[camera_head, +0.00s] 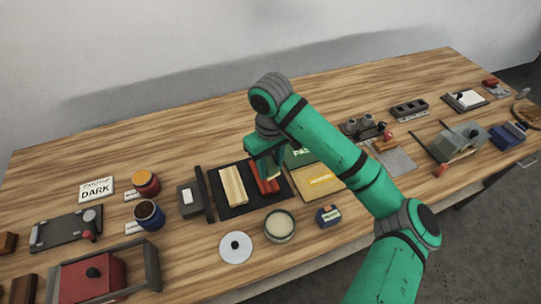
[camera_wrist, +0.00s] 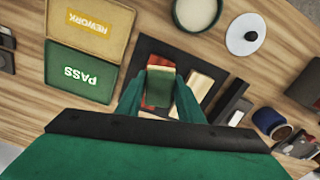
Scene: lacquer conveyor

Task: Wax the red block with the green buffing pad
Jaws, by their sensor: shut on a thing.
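The red block (camera_head: 263,184) lies on a black mat (camera_head: 237,210), beside a pale wooden block (camera_head: 232,186). My gripper (camera_head: 269,170) is over the red block and covers part of it. In the wrist view my gripper (camera_wrist: 159,98) is shut on the green buffing pad (camera_wrist: 158,92), which has a tan part at its end. The pad is right over the red block; I cannot tell whether they touch. An open round tin with cream-coloured contents (camera_head: 280,225) stands in front of the mat, also in the wrist view (camera_wrist: 196,10).
A white lid with a black knob (camera_head: 236,247) lies left of the tin. PASS (camera_wrist: 82,73) and REWORK (camera_wrist: 92,28) trays are right of the mat in the head view. A grey box (camera_head: 189,199) and two jars (camera_head: 147,184) stand left. A small blue box (camera_head: 328,215) stands front right.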

